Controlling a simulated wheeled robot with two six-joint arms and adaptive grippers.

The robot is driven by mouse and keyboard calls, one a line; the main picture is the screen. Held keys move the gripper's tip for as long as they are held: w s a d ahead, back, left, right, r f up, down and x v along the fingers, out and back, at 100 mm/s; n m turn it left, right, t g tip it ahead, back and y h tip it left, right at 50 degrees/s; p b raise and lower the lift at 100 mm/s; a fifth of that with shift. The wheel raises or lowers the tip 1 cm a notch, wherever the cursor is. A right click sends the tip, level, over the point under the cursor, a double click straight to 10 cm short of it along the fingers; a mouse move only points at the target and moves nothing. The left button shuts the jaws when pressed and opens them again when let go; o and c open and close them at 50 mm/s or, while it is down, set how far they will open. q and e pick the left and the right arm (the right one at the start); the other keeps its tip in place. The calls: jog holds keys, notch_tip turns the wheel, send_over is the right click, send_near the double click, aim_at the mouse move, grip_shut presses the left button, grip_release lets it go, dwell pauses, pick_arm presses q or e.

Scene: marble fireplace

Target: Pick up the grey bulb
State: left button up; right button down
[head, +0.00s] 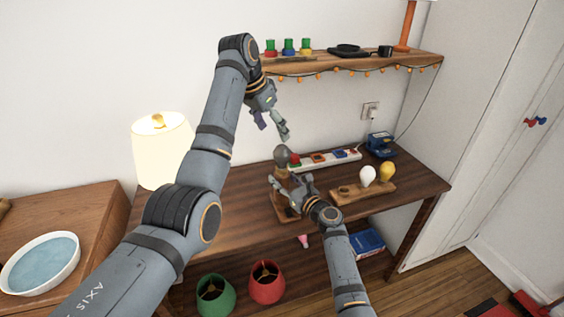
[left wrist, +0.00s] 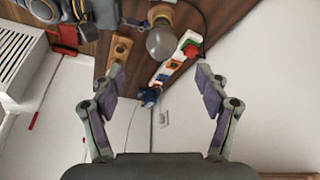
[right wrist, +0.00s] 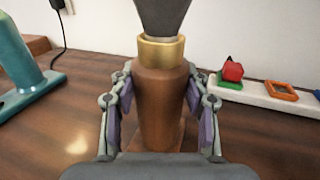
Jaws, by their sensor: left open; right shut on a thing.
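The grey bulb (head: 281,156) sits on top of a wooden lamp stand (head: 286,211) on the desk. In the left wrist view the bulb (left wrist: 161,43) is round and points toward my left gripper. My left gripper (head: 272,128) is open and empty, above the bulb and apart from it; its fingers (left wrist: 162,86) show spread. My right gripper (right wrist: 160,108) is shut on the stand's wooden stem (right wrist: 158,95), below its brass collar (right wrist: 161,51). The bulb's lower part (right wrist: 162,14) rises from the collar, its top out of that frame.
A white strip (head: 339,158) with coloured pieces lies behind the stand. A wooden holder (head: 347,195) carries a white bulb (head: 367,175) and a yellow bulb (head: 387,171). A lit lamp (head: 160,153) stands left. A wall shelf (head: 321,64) hangs above.

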aim_at(280, 148)
pick_arm(q)
jog(key=shift+n+y, duration=0.3)
jog(key=shift+n, duration=0.6)
jog(key=x, duration=0.6)
jog(key=shift+s+d+f, duration=0.1)
jog(key=shift+d+f, duration=0.15)
jog(key=shift+d, duration=0.05)
jog(key=x, duration=0.5)
jog(key=shift+a, duration=0.15)
jog(key=shift+t, duration=0.3)
jog(key=c, duration=1.2)
